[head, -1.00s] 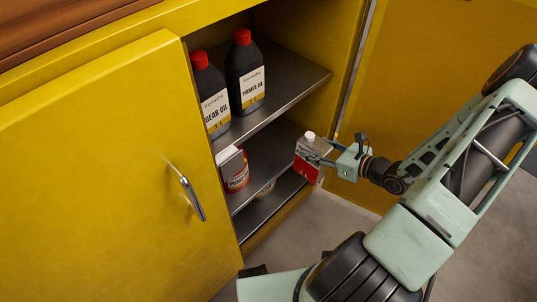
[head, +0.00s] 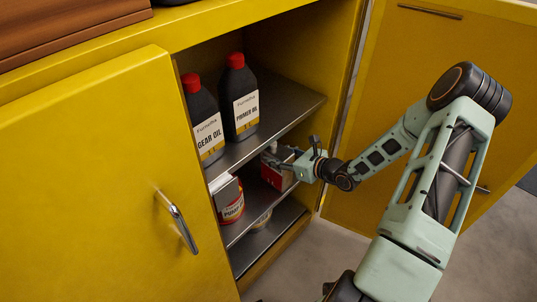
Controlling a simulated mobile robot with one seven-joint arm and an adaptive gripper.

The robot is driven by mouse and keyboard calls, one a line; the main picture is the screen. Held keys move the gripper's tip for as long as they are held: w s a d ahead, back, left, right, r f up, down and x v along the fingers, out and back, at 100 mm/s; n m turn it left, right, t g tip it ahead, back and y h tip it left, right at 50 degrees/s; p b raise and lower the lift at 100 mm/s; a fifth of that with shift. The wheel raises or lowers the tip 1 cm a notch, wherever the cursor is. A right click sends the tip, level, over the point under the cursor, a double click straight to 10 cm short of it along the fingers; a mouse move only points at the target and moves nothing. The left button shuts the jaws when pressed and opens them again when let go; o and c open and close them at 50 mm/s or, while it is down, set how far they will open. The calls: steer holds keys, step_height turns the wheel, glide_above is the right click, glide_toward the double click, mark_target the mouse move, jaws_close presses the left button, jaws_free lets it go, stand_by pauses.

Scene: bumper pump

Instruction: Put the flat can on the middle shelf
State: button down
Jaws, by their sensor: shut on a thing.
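The flat can (head: 278,176), red with a pale top part and a white cap, is inside the cabinet opening at the right end of the middle shelf (head: 252,213). My gripper (head: 287,160) is shut on it from the right, and the fingers hide part of the can. The can is upright or nearly so, below the upper shelf. I cannot tell whether its base touches the middle shelf.
A round red-and-white tin (head: 231,207) and a grey-white box (head: 224,190) stand at the middle shelf's left. Gear oil (head: 205,125) and primer oil (head: 241,100) bottles stand on the upper shelf. The left door (head: 95,170) is shut; the right door (head: 410,65) is open.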

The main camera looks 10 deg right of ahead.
mark_target(290, 158)
steer(key=shift+w+a+f+b, duration=0.15)
steer(key=shift+w+a+b, duration=0.2)
steer(key=shift+w+a, duration=0.45)
steer(key=shift+w+a+f+b, duration=0.1)
steer(key=shift+w+a+b, duration=0.3)
steer(key=shift+w, duration=0.55)
steer(key=shift+f, duration=0.4)
steer(key=c, duration=1.1)
jaws_free()
steer(key=shift+s+f, duration=0.15)
steer(key=p+v, duration=0.3)
steer(key=v, duration=0.9)
